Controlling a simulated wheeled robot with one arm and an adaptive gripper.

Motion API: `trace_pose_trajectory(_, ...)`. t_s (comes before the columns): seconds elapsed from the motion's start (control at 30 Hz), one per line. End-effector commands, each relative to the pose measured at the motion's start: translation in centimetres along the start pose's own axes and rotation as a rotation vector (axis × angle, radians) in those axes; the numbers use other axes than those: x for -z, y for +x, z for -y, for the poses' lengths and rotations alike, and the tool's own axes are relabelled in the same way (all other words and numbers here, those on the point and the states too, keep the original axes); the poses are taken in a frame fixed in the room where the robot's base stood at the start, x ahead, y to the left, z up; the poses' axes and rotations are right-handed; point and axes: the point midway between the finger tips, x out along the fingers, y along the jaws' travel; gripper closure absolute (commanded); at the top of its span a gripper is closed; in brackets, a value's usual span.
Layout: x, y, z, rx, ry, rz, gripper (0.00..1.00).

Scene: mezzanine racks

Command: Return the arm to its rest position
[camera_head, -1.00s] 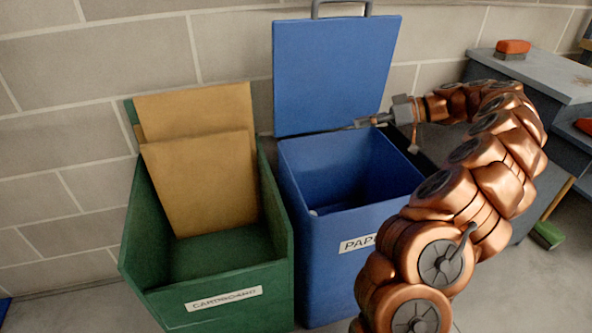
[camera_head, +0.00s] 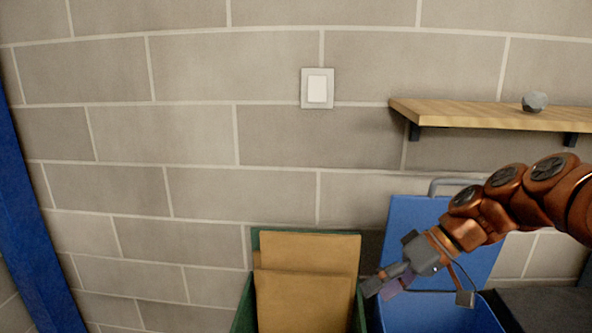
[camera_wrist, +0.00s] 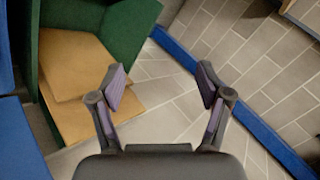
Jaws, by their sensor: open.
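My gripper (camera_head: 418,288) is at the end of my copper-coloured arm, in the lower right of the head view, in front of the blue bin. In the wrist view my gripper (camera_wrist: 162,88) shows two fingers with purple pads spread apart, with nothing between them. The arm reaches in from the right edge and slopes down to the left.
A blue bin (camera_head: 440,315) with its lid (camera_head: 412,222) raised stands at the lower right. Left of it is a green bin (camera_head: 243,308) holding cardboard sheets (camera_head: 305,300). A wooden shelf (camera_head: 470,115) bears a grey lump (camera_head: 534,101). A switch (camera_head: 317,88) is on the wall.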

Motion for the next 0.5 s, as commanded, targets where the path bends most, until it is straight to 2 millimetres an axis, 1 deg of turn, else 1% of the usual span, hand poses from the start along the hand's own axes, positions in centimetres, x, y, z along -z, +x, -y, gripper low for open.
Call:
trace_pose_trajectory(0.03,-0.5,-0.4,2.5,-0.024,0.015,0.041,0.23)
trace_pose_trajectory(0.2,-3.5,0.0,7.1,-0.124,0.104,0.159,0.23)
trace_pose_trajectory(0.3,-5.7,-0.1,9.2,-0.198,0.158,0.215,0.23)
trace_pose_trajectory(0.37,-7.0,-0.2,10.2,-0.245,0.193,0.245,0.23)
trace_pose_trajectory(0.5,-10.5,-1.1,12.3,-0.362,0.275,0.302,0.23)
